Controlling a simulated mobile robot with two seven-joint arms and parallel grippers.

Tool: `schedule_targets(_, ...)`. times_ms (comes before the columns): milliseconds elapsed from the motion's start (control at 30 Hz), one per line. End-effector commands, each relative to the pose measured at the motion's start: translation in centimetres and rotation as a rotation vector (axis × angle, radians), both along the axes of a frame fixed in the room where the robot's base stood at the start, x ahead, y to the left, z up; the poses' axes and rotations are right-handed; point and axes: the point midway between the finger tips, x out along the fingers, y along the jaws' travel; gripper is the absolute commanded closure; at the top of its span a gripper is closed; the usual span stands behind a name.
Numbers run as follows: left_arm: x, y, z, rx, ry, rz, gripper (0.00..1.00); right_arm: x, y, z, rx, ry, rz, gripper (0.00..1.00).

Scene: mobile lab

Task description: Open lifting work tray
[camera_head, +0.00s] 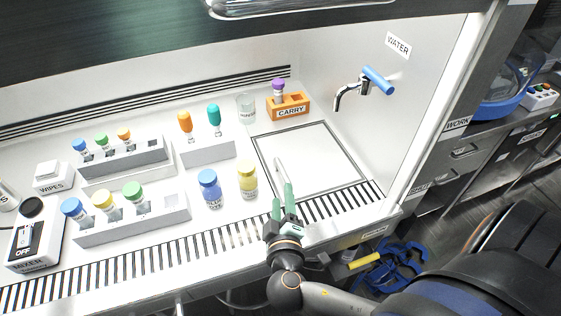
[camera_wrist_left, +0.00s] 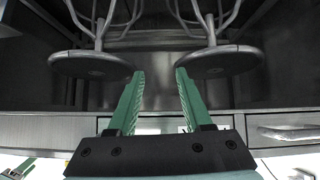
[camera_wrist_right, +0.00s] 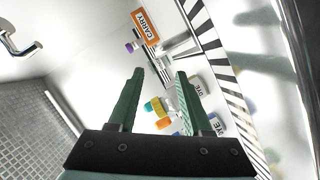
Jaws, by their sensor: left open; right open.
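The work tray (camera_head: 325,160) looks like a pale square panel with a dark outline, lying flat in the right part of the cabinet floor. A thin pale bar (camera_head: 279,172) shows at its left side, just beyond my right gripper (camera_head: 283,200). That gripper is over the tray's near left corner, with its green fingers apart and nothing between them. I cannot tell whether it touches the bar. The right gripper also shows open in the right wrist view (camera_wrist_right: 160,78). My left gripper (camera_wrist_left: 160,78) is open and empty, outside the head view.
Blue and yellow dye bottles (camera_head: 209,188) stand left of the tray. The orange CARRY rack (camera_head: 288,105) and a clear beaker (camera_head: 245,108) stand behind it. A water tap (camera_head: 350,92) juts from the right wall. A slotted grille (camera_head: 230,236) runs along the front. Racks of vials fill the left.

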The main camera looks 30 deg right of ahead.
Motion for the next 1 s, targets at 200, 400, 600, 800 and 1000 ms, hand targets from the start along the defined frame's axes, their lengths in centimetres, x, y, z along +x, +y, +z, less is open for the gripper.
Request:
schedule_targets(200,-0.4,0.0,0.1,0.001,0.010,0.000,0.50,3.2,-2.0,-0.5,-0.006,-0.003,-0.002,0.50)
schedule_targets(400,-0.4,0.0,0.3,0.002,0.011,0.000,0.50,6.7,-4.1,-1.5,-0.005,-0.002,-0.001,0.50)
schedule_targets(600,-0.4,0.1,0.4,0.002,0.011,-0.001,0.50,9.0,-5.5,-2.2,-0.003,0.000,-0.001,0.50)
schedule_targets(800,-0.4,0.1,0.4,0.003,0.010,-0.001,0.50,9.8,-6.0,-2.5,-0.001,-0.001,-0.001,0.50)
schedule_targets(1000,-0.4,0.1,0.4,0.003,0.010,-0.001,0.50,9.8,-6.1,-2.5,0.000,0.000,0.000,0.50)
